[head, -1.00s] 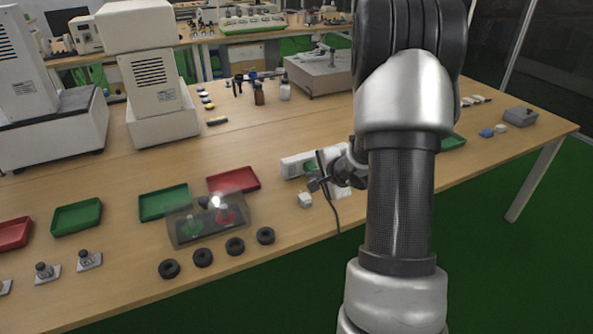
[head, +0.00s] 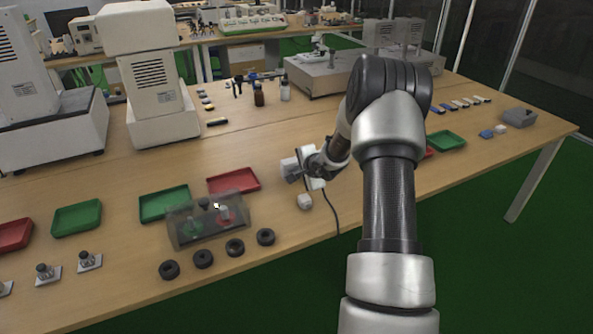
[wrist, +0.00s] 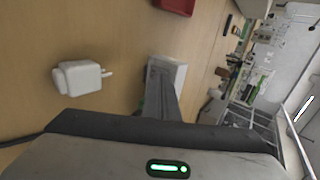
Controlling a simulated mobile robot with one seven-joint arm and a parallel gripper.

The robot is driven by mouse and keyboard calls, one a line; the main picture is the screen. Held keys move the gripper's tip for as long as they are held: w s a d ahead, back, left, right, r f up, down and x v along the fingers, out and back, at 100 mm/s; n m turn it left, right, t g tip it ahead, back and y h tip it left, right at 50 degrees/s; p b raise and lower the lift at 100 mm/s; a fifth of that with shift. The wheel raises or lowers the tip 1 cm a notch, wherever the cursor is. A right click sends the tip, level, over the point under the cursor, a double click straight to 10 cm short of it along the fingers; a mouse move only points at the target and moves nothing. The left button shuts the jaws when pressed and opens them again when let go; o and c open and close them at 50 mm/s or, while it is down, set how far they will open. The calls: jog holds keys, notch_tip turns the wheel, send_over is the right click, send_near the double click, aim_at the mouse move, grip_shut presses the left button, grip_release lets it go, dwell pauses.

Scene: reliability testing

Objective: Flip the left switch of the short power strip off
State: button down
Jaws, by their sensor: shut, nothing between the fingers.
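The short power strip (head: 289,165) is white and lies on the table, with a dark cord running to the front edge. My gripper (head: 293,177) is shut and empty, over or against the strip's left part, and covers much of it. I cannot tell whether it touches a switch. In the wrist view, the shut fingers of my gripper (wrist: 160,70) point at the white end of the power strip (wrist: 180,72). The switches are hidden behind the fingers and wrist, so their state does not show. A little green shows beside the fingers.
A white plug adapter (head: 305,201) lies just in front of the strip; it also shows in the wrist view (wrist: 82,77). A red tray (head: 234,180) and a clear cover box (head: 212,219) are at the left. The table behind the strip is clear.

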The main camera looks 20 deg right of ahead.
dwell(0.3)
jog(key=shift+w+f+b, duration=0.1)
jog(key=shift+w+b, duration=0.2)
jog(key=shift+b, duration=0.25)
jog(key=shift+w+r, duration=0.15)
jog(key=shift+r, duration=0.25)
jog(key=shift+r+p, duration=0.4)
jog(key=shift+r, duration=0.25)
